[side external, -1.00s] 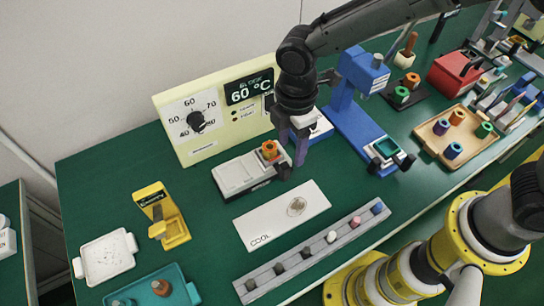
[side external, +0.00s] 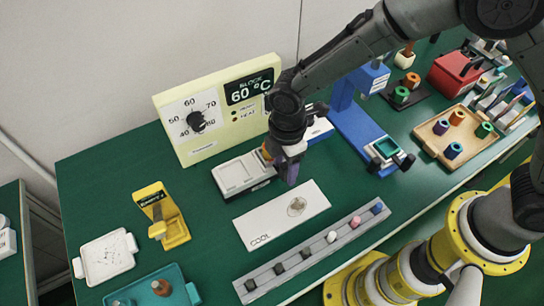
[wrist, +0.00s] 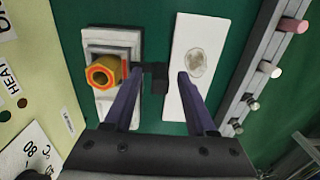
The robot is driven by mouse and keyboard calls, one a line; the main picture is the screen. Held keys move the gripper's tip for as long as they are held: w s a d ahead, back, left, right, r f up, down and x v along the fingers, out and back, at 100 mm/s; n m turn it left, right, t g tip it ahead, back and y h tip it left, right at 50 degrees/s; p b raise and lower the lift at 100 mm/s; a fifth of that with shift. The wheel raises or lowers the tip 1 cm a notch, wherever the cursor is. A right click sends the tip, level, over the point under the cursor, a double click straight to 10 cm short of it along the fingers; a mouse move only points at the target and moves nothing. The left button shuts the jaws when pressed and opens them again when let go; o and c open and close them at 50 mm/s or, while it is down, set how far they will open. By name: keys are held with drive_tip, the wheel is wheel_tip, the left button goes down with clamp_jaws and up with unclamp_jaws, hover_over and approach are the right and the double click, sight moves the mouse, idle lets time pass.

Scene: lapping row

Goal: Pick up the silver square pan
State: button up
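A pale, roughly square pan (side external: 106,257) with small tab handles and dark marks on its surface lies at the front left of the bench in the side view. It is the closest match to the silver square pan; its tint looks more white than silver. My gripper (side external: 287,170) is far to its right, above the gap between the heater block and the white COOL plate. In the wrist view my gripper (wrist: 159,75) has its two purple fingers apart with nothing held. The pan is out of the wrist view.
The grey heater block (side external: 241,176) stands by the 60 °C panel (side external: 220,108); an orange hexagonal piece (wrist: 103,73) sits over it. The COOL plate (side external: 270,228), a slotted rail (side external: 318,245), a yellow stand (side external: 172,228) and a teal tray (side external: 180,280) are nearby.

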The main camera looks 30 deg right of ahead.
clamp_jaws()
drive_tip(key=shift+r, duration=0.15)
